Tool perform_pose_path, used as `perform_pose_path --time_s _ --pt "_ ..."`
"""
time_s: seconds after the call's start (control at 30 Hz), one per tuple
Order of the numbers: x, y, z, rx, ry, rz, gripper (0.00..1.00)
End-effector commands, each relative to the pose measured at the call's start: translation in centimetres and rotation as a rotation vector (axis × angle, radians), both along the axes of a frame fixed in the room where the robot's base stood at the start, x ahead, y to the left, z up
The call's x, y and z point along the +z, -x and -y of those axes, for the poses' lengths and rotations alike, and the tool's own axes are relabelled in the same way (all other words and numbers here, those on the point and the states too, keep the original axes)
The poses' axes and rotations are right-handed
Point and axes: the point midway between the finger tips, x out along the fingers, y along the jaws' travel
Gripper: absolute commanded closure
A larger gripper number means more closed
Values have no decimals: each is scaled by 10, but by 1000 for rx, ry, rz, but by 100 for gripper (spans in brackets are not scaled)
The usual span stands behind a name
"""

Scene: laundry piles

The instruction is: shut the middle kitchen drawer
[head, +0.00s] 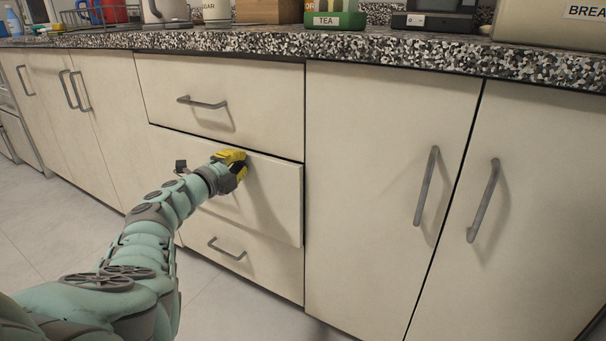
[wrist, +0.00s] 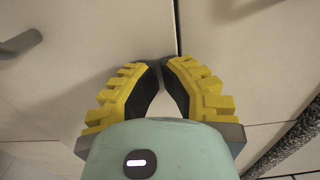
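The middle drawer (head: 275,196) is a cream front in the stack of drawers, standing slightly proud of the cabinet, with a dark gap along its top edge. My gripper (head: 236,163), with yellow-backed fingers, is at the upper part of this drawer front. In the wrist view my gripper (wrist: 162,63) has its fingertips together with nothing seen between them, close to the drawer front (wrist: 90,55) beside the dark seam. Whether the tips touch the front is hard to tell. The middle drawer's handle is not visible in the head view.
The top drawer (head: 248,95) and bottom drawer (head: 215,262) look shut. Cupboard doors (head: 385,180) with long handles stand to the right, others to the left. The speckled countertop (head: 270,42) above carries a green tea box (head: 335,20) and other items.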

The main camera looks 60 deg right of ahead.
Motion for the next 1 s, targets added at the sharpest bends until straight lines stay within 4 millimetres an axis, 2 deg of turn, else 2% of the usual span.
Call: perform_pose_path --time_s 0.23,0.57,1.0 --pt "-1 0 4 0 1 -2 100" --pt "0 -3 26 1 1 -1 100" --pt "0 -3 23 2 -3 0 100"
